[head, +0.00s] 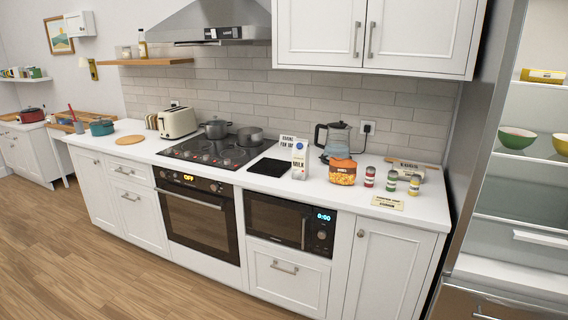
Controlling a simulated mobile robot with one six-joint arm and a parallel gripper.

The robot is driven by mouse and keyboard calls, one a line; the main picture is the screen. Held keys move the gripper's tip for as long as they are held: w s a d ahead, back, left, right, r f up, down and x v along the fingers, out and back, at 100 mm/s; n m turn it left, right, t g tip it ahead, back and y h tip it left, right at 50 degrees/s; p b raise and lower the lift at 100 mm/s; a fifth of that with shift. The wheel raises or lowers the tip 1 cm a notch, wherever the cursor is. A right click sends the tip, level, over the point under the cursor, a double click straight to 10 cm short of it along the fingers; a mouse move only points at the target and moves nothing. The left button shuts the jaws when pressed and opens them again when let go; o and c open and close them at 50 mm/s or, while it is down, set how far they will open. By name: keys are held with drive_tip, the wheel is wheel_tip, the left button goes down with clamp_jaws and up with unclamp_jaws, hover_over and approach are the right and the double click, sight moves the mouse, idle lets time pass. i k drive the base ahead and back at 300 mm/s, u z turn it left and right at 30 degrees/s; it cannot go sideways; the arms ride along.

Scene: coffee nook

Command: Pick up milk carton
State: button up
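The milk carton (299,160) stands upright on the white counter (241,188), right of the cooktop. It is white with dark "MILK" lettering and a blue mark. A black mat (268,168) lies just left of it, and an orange container (342,172) stands just right of it. Its front shows clear of other things. My gripper does not show in the head view.
A glass kettle (335,138) stands behind the orange container. Several small jars (392,181) and a small sign (387,202) are to the right. Pots (250,135) sit on the cooktop (213,153). Wall cabinets (372,35) hang above. The wooden floor in front is clear.

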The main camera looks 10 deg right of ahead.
sight(301, 150)
drive_tip(key=z, duration=0.15)
drive_tip(key=i, duration=0.9)
drive_tip(key=z, duration=0.7)
drive_tip(key=k, duration=0.15)
drive_tip(key=u, duration=3)
